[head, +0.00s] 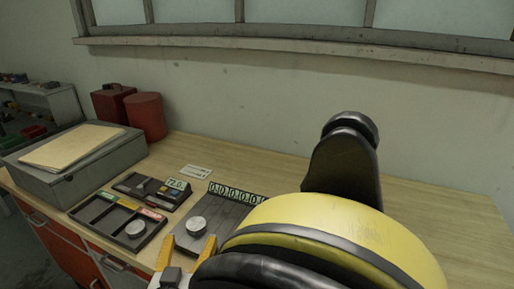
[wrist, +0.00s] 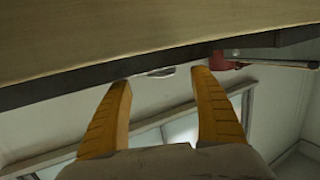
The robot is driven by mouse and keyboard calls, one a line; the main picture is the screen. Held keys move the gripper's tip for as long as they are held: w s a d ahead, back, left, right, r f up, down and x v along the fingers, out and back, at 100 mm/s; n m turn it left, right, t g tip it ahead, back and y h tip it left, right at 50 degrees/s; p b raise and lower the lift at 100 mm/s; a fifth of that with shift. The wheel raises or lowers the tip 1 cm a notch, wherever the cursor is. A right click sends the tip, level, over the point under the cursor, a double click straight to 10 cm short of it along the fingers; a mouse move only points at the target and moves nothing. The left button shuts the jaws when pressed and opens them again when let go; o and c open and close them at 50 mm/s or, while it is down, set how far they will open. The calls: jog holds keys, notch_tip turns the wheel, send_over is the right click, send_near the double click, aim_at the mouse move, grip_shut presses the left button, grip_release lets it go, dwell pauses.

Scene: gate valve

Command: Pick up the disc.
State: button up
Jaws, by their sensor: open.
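A pale round disc (head: 196,225) lies on a dark grey plate (head: 221,212) on the workbench. A similar disc (head: 136,228) lies in the right-hand part of a dark compartment tray (head: 104,211) to its left. My gripper (head: 189,240) is open, its yellow fingers spread just on the near side of the disc on the plate. In the wrist view the open fingers (wrist: 160,77) show with a pale, shiny rounded edge (wrist: 158,72) between their tips, likely that disc seen nearly edge-on. Contact cannot be told. My arm hides the plate's right part.
A small device (head: 153,189) with a lit display stands behind the tray. A row of digits (head: 236,193) lines the plate's back edge. A grey box (head: 75,165) and red containers (head: 146,117) stand at the left back. Bare wood (head: 260,165) lies behind the plate.

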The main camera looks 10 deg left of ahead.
aim_at(195, 227)
jog(key=w, duration=0.2)
jog(key=w+b, duration=0.1)
jog(key=w, duration=0.1)
jog(key=w+a+b, duration=0.1)
jog(key=w, duration=0.1)
jog(key=shift+w+f, duration=0.2)
jog(key=shift+f, duration=0.05)
jog(key=c, duration=1.5)
